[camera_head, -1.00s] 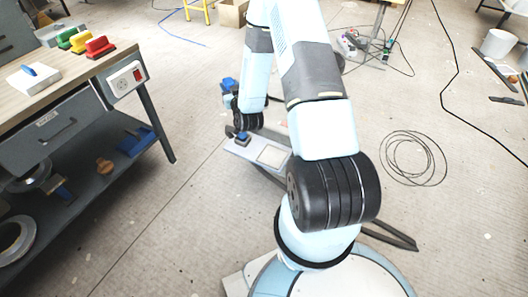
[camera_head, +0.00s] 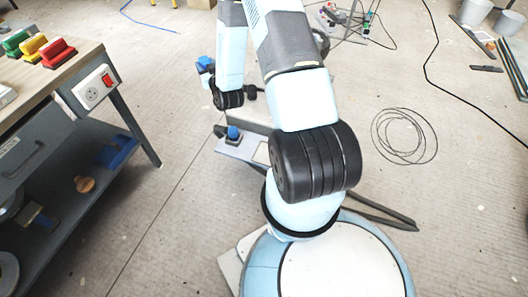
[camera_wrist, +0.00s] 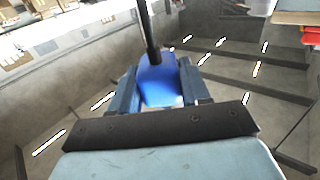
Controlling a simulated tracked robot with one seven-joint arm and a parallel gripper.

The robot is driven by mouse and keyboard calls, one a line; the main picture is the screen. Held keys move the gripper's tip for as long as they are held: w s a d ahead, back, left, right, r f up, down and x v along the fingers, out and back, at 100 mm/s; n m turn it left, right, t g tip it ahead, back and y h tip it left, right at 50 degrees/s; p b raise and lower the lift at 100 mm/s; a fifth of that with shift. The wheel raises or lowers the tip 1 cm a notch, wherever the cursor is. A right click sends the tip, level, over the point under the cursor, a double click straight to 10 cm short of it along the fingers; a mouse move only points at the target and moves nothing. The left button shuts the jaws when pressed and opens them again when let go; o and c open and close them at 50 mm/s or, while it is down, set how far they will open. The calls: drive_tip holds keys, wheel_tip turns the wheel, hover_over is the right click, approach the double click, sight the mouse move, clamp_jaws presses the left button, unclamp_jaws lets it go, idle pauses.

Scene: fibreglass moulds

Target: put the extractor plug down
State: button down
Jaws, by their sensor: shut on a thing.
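The extractor plug (camera_wrist: 160,82) is blue with a black cable rising from it, in the middle of the wrist view. My gripper (camera_wrist: 161,88) is shut on it, one finger on each side. The plug's far end is hidden. In the head view my gripper (camera_head: 206,66) is small, at the end of my arm above the floor, right of the workbench; I cannot make out the plug clearly there.
A workbench (camera_head: 68,70) with red, yellow and green handled blocks stands at left. A white socket box (camera_head: 95,87) with a red switch is on its side. A lower shelf (camera_head: 120,180) holds tools. Black cable lies coiled (camera_head: 404,137) on open floor at right.

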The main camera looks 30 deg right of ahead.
drive_tip(key=shift+a, duration=0.6)
drive_tip(key=s+d+f+m+g+h, duration=0.1)
drive_tip(key=s+d+f+m+g, duration=0.1)
drive_tip(key=s+d+f+g, duration=0.45)
drive_tip(key=s+d+f+m+g+h, duration=0.25)
drive_tip(key=s+f, duration=0.45)
drive_tip(key=f, duration=0.5)
drive_tip(key=s+f+m+g+y, duration=0.25)
drive_tip(key=s+f+g, duration=0.2)
drive_tip(key=s, duration=0.55)
drive_tip(key=s+f+m+g+y, duration=0.25)
drive_tip(key=s+g, duration=0.25)
drive_tip(key=s, duration=0.6)
drive_tip(key=shift+m+t+h, duration=0.25)
drive_tip(key=shift+m+h, duration=0.1)
drive_tip(key=shift+h, duration=0.1)
drive_tip(key=w+d+f, duration=0.2)
drive_tip(key=w+f, duration=0.1)
drive_tip(key=w, duration=0.1)
drive_tip(key=w+d+f, duration=0.2)
drive_tip(key=w+f, duration=0.2)
drive_tip(key=w+d+f, duration=0.2)
drive_tip(key=w+f, duration=0.1)
drive_tip(key=w, duration=0.1)
drive_tip(key=shift+w+d+f, duration=0.15)
drive_tip(key=shift+w+d, duration=0.1)
drive_tip(key=shift+w+f, duration=0.1)
drive_tip(key=shift+f, duration=1.55)
drive_tip(key=c, duration=0.5)
unclamp_jaws()
